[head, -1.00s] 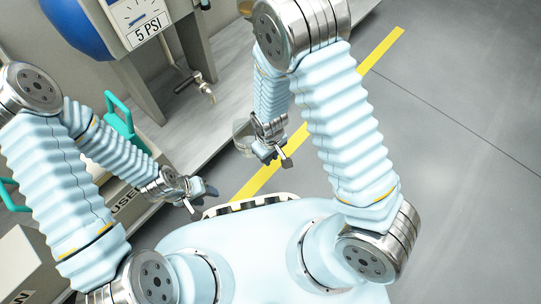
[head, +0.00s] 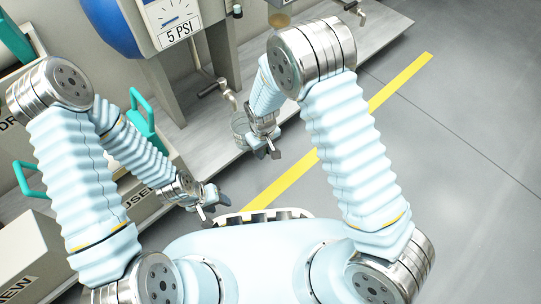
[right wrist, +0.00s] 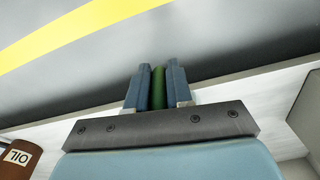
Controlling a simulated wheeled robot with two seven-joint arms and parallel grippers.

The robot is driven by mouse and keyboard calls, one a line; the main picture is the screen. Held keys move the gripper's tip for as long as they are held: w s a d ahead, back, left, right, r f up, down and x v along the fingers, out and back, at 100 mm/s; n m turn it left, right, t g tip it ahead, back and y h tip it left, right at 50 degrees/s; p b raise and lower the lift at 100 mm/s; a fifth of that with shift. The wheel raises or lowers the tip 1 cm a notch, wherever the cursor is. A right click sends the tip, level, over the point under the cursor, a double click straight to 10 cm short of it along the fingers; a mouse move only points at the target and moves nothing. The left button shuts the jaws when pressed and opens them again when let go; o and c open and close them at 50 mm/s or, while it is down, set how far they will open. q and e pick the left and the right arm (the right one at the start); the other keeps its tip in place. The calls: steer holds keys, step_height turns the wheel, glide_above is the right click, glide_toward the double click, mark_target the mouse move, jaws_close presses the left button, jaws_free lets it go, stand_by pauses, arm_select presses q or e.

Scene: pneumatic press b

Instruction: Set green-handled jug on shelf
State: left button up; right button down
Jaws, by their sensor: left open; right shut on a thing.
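My right gripper (head: 264,150) is shut on the jug's green handle (right wrist: 158,88), which shows as a green strip between the blue fingers in the right wrist view. The clear jug (head: 240,124) hangs at the left of this gripper in the head view, partly hidden by the arm. It appears over the front part of the long grey shelf (head: 215,125); I cannot tell whether it touches it. My left gripper (head: 207,207) is open and empty, low in front of the boxes.
A press with a blue tank and 5 PSI gauge (head: 176,25) stands behind, with a metal tap (head: 228,95). Boxes with teal handles (head: 142,110) stand at left. A brown OIL container (right wrist: 20,158) shows in the right wrist view. A yellow line (head: 370,110) crosses open floor.

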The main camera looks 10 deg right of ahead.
steer(key=shift+w+a+f+b, duration=0.1)
steer(key=shift+w+a+b, duration=0.1)
steer(key=shift+w+a, duration=0.65)
steer(key=shift+w+a+b, duration=0.2)
steer(key=shift+w+a, duration=0.3)
steer(key=shift+w, duration=0.5)
steer(key=shift+a+f+b, duration=0.1)
steer(key=shift+f+b, duration=0.2)
steer(key=shift+f, duration=0.05)
steer(key=c, duration=0.9)
jaws_free()
steer(key=shift+s, duration=0.1)
steer(key=shift+c, duration=0.2)
step_height(320, 180, up, 14)
steer(key=p, duration=0.3)
steer(key=shift+f, duration=0.1)
